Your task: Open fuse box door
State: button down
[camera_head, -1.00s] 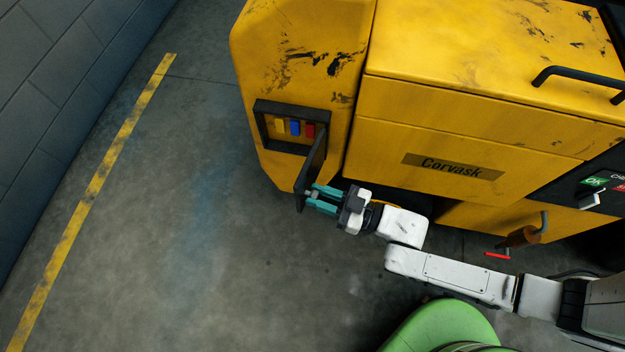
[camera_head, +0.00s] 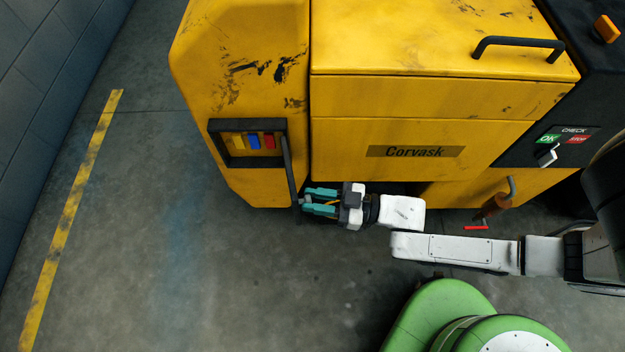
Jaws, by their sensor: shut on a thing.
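The fuse box (camera_head: 217,140) is a dark frame set in the left end of the yellow machine. Its inside shows, with a yellow fuse (camera_head: 237,143), a blue fuse (camera_head: 253,142) and a red fuse (camera_head: 269,142). The fuse box door (camera_head: 289,168) stands open, hinged on the frame's right side and seen nearly edge-on. My gripper (camera_head: 306,201) has teal fingers and reaches in from the right to the door's lower outer end. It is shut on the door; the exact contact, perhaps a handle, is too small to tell.
The yellow machine (camera_head: 400,100) marked Corvask lies just behind my arm. A switch panel (camera_head: 572,138) with OK and STOP labels and a brown-handled lever (camera_head: 493,207) are to the right. Clear concrete floor (camera_head: 220,280) lies left and in front.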

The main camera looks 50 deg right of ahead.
jog(key=shift+w+d+r, duration=0.1)
jog(key=shift+w+d, duration=0.2)
jog(key=shift+d, duration=0.25)
jog(key=c, duration=0.9)
grip_release()
jog(key=shift+d, duration=0.1)
jog(key=shift+s, duration=0.15)
jog(key=b+v, duration=0.1)
jog(key=v, duration=0.9)
jog(key=shift+s, duration=0.3)
